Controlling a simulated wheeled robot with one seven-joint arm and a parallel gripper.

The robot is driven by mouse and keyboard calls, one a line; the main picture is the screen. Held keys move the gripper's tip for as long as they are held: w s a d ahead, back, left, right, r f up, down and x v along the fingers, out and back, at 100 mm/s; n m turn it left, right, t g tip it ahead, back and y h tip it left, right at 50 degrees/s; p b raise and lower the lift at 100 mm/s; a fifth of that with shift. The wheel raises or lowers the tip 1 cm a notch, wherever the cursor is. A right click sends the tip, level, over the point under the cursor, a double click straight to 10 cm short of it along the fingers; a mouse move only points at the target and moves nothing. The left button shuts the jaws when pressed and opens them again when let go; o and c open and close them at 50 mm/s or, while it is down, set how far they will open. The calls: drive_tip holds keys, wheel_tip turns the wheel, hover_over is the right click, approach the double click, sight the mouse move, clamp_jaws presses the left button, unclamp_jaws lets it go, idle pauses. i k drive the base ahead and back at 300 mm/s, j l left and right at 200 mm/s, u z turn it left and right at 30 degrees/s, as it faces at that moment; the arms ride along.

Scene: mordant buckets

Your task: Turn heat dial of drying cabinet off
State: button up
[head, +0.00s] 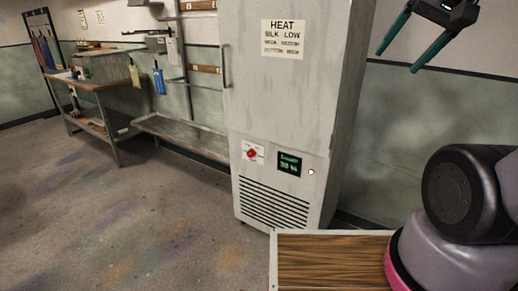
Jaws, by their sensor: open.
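The drying cabinet (270,100) is a tall, light grey, worn metal unit in the middle of the head view. Its heat dial is a small red knob (252,154) on a white plate, low on the front. The knob's exact setting is too small to read. A dark display with green text (290,164) sits to the right of the dial. A "HEAT" sign (283,39) is on the upper front. My gripper (400,45) is at the top right, with its two green fingers spread apart and empty. It is well above and to the right of the dial, not touching the cabinet.
A wooden-topped surface (325,262) lies in front of the cabinet's lower right. A workbench (95,84) with items stands at the far left, and a low metal bench (180,135) and shelves are left of the cabinet. The floor (120,220) at front left is clear.

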sight(251, 153)
drive_tip(key=i+j, duration=0.1)
drive_tip(key=j, duration=0.25)
drive_tip(key=i+j+u, duration=0.1)
drive_tip(key=j, duration=0.25)
drive_tip(key=i+j, duration=0.1)
drive_tip(key=j, duration=0.25)
drive_tip(key=i+j+u, duration=0.1)
drive_tip(key=j, duration=0.25)
